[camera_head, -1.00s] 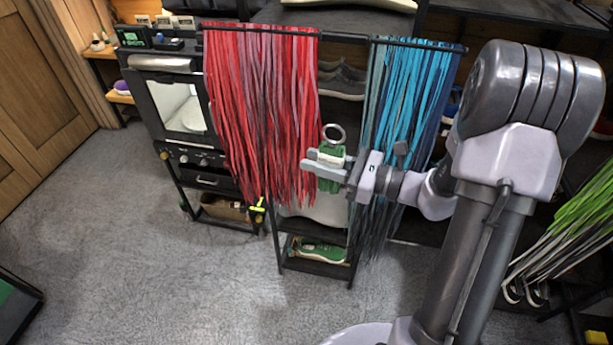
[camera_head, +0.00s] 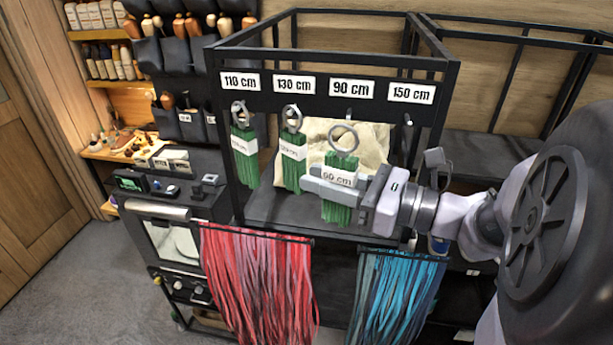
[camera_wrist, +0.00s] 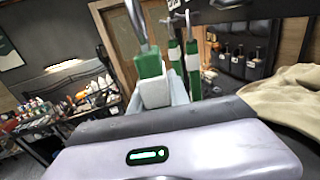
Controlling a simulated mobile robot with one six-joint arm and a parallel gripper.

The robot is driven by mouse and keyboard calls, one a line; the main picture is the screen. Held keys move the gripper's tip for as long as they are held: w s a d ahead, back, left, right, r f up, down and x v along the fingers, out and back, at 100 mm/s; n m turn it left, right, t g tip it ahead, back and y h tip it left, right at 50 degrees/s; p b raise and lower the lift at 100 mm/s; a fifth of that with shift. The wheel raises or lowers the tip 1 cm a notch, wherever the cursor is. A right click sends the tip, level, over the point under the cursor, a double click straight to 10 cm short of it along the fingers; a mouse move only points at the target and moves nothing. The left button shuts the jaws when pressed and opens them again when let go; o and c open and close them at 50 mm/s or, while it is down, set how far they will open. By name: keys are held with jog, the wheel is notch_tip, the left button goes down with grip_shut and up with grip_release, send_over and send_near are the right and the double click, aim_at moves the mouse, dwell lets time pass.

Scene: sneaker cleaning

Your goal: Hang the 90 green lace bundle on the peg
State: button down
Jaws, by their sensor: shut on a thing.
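My gripper (camera_head: 340,182) is shut on the 90 cm green lace bundle (camera_head: 338,212), which hangs upright with its metal ring (camera_head: 343,133) on top and a white "90 cm" label. The held bundle also shows in the wrist view (camera_wrist: 150,78). It is in front of the rack, its ring a little below the "90 cm" sign (camera_head: 350,88). The peg under that sign is hard to make out behind the ring. I cannot tell the gap between them. Green bundles hang under the "110 cm" sign (camera_head: 243,150) and the "130 cm" sign (camera_head: 293,160).
The "150 cm" sign (camera_head: 411,93) is at the right with no bundle under it. A beige cloth bag (camera_head: 325,135) stands behind the bundles. Red laces (camera_head: 260,275) and blue laces (camera_head: 390,295) hang below. A small oven (camera_head: 170,240) is at the left.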

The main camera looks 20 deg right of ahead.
jog(key=shift+w+d+f, duration=0.1)
jog(key=shift+w+d, duration=0.3)
jog(key=shift+d, duration=0.05)
jog(key=w+d+f, duration=0.1)
jog(key=w+d, duration=0.3)
jog(key=w, duration=0.3)
jog(key=shift+d+f, duration=0.25)
jog(key=shift+f, duration=0.05)
dwell(0.5)
jog(key=c, duration=1.1)
grip_release()
jog(key=shift+c, duration=0.2)
jog(key=shift+s, duration=0.1)
